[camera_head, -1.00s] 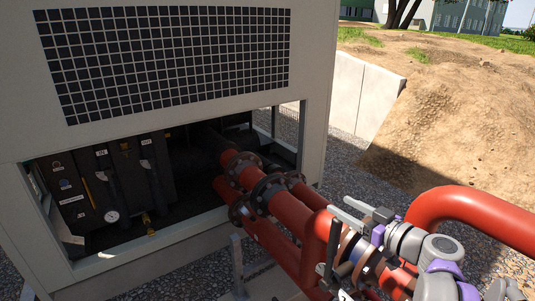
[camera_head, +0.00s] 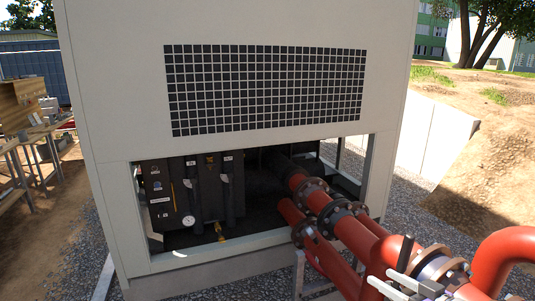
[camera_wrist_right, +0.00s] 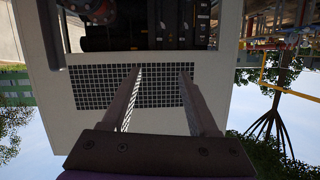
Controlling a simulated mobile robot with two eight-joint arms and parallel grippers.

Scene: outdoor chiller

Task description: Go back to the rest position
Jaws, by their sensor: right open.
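My right gripper (camera_head: 389,262) is at the bottom right of the head view, in front of the red pipes, with only its finger ends showing. In the right wrist view its two fingers (camera_wrist_right: 160,72) are spread apart with nothing between them. The wrist picture is upside down, and the fingers point toward the chiller's grille (camera_wrist_right: 92,88). My left gripper is in neither view.
The white chiller (camera_head: 115,110) has a black grille (camera_head: 265,90) above an open bay. Red flanged pipes (camera_head: 355,238) run from the bay to the lower right. A wooden table (camera_head: 30,135) stands at left. Gravel (camera_head: 85,250) lies around the chiller.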

